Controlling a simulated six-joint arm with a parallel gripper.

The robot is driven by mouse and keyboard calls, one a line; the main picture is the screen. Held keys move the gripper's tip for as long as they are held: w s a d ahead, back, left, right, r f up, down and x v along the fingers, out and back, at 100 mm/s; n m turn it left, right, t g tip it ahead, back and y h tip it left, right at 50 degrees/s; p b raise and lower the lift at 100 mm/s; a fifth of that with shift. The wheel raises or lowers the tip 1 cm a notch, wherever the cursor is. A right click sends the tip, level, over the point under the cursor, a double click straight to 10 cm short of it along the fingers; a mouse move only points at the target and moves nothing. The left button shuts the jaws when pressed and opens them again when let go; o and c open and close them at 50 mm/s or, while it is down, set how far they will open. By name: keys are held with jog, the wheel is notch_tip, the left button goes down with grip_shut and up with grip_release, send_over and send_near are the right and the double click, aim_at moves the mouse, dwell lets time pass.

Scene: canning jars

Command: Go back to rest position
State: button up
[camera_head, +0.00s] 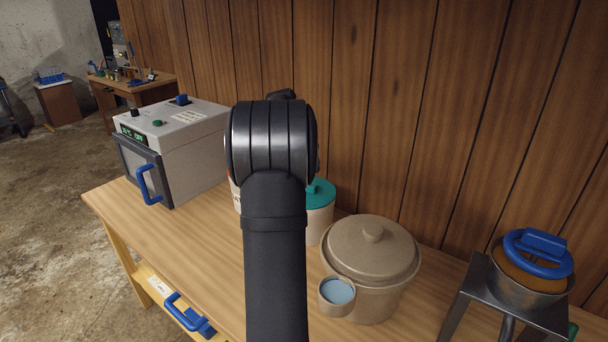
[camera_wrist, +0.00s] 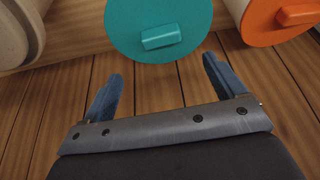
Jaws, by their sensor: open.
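My gripper (camera_wrist: 161,70) shows in the wrist view, its two blue fingers apart with nothing between them. A jar with a teal lid (camera_wrist: 158,28) lies just beyond the fingertips there, apart from them as far as I can see. In the head view, my black arm rises through the middle and hides the gripper. The teal-lidded jar (camera_head: 319,212) stands on the table right of the arm, partly covered by it. An orange lid (camera_wrist: 280,20) shows at upper right in the wrist view.
A grey oven-like box (camera_head: 178,145) with a blue handle stands on the wooden table (camera_head: 160,228) at left. A large lidded beige pot (camera_head: 370,262) and a small blue-topped cup (camera_head: 337,296) are right of my arm. A metal stand (camera_head: 480,290) holds a bowl. A wood-panelled wall (camera_head: 400,120) closes the back.

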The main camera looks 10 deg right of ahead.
jog(key=v, duration=0.7)
jog(key=shift+f, duration=0.1)
jog(key=x, duration=1.7)
jog(key=shift+w+d+f, duration=0.1)
jog(key=shift+f, duration=0.1)
jog(key=shift+r+n, duration=0.1)
jog(key=shift+n, duration=0.5)
